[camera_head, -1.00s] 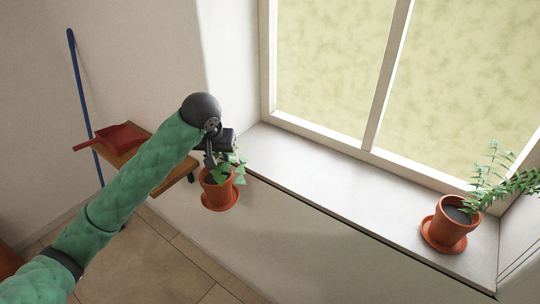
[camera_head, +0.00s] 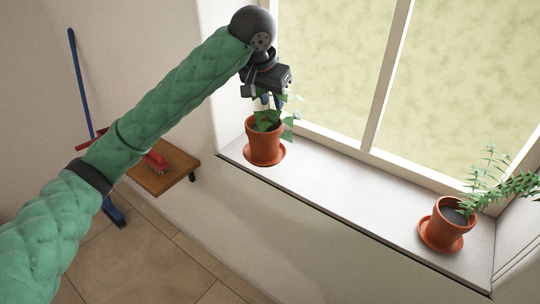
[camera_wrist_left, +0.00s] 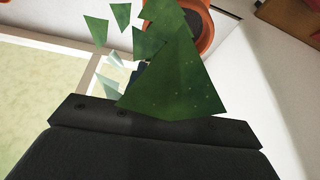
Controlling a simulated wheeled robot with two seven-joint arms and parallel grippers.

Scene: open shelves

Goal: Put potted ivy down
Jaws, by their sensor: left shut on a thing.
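The potted ivy (camera_head: 264,145) is an orange pot with a saucer and a few dark green leaves. It is upright at the left end of the white windowsill (camera_head: 335,192). I cannot tell whether its saucer touches the sill or hangs just above it. My left gripper (camera_head: 270,98) is above the pot, pointing down, and shut on the ivy. Leaves hide its fingertips. In the left wrist view, ivy leaves (camera_wrist_left: 175,75) cover the middle, with part of the orange rim (camera_wrist_left: 207,32) behind them. My right gripper is not in view.
A second orange pot with a fern-like plant (camera_head: 446,224) stands at the sill's right end. The sill between the pots is clear. The window (camera_head: 330,70) rises behind. A low wooden shelf (camera_head: 170,175) with a red brush (camera_head: 155,161) and a blue-handled broom (camera_head: 78,75) are at left.

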